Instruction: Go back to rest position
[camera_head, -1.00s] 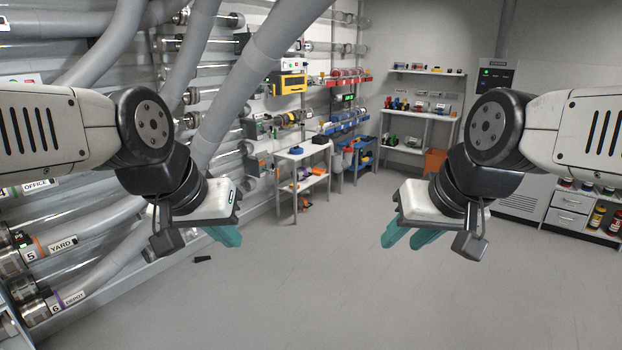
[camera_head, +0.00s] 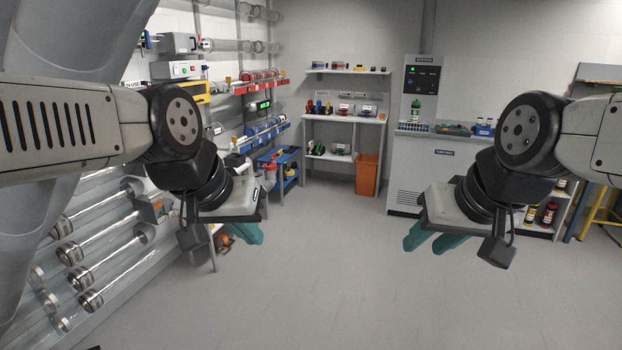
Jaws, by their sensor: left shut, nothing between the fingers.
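My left gripper (camera_head: 248,236) hangs in the left half of the view, its teal fingers together and empty. My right gripper (camera_head: 425,245) hangs in the right half, its two teal fingers apart with nothing between them. Both grippers are over open grey floor, well apart from each other and held at a similar height. Both arms come in level from the sides. No object is held.
Clear tubes (camera_head: 105,255) and pipes line the left wall. A blue cart (camera_head: 282,168), a shelf unit (camera_head: 346,117), an orange bin (camera_head: 367,175) and a white cabinet with a control panel (camera_head: 420,80) stand at the back. The middle floor is clear.

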